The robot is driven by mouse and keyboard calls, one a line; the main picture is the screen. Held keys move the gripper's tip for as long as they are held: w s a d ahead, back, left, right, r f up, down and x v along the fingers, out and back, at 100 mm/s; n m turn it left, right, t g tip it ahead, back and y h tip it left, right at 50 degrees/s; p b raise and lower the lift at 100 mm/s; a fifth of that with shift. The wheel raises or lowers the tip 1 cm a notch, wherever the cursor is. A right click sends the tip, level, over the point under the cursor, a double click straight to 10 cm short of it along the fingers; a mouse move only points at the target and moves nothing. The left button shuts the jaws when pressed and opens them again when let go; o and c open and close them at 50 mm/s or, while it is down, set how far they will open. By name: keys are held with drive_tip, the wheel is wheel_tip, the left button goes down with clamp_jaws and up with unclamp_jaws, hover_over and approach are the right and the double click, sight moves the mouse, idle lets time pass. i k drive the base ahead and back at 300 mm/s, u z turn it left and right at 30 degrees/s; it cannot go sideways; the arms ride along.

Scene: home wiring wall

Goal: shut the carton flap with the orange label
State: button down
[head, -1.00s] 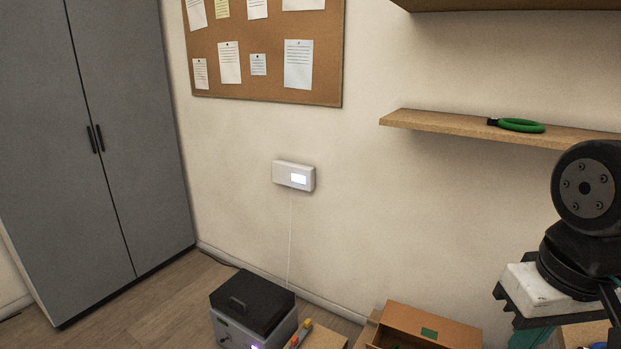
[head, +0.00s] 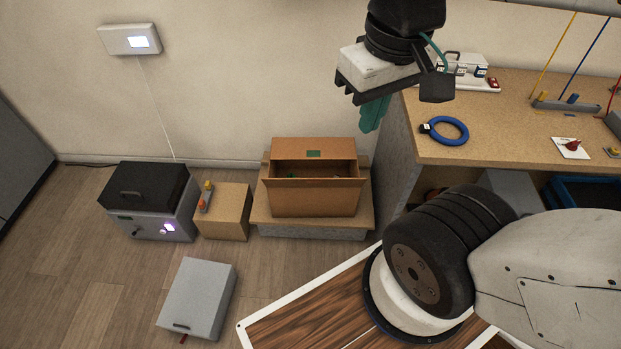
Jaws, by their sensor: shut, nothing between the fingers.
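An open cardboard carton (head: 316,203) stands on a low wooden-topped stand (head: 260,208). Its back flap stands up and bears a green label (head: 314,154). Its front flap (head: 313,182) sticks out toward me along the near rim. I see no orange label on the carton from here. The inside is dark, with a little green showing. My gripper (head: 373,115) has teal fingers pointing down, shut and empty. In the picture it is above and to the right of the carton, in front of the wall, apart from it.
The workbench (head: 500,140) with a blue ring (head: 447,131) on it is right of the carton. A grey box with a black lid (head: 148,200) and a small wooden block (head: 225,212) stand to its left. A grey case (head: 197,298) lies on the floor in front.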

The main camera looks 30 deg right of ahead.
sight(323, 182)
drive_tip(key=u, duration=1.9)
drive_tip(key=k, duration=0.6)
drive_tip(key=z, duration=1.3)
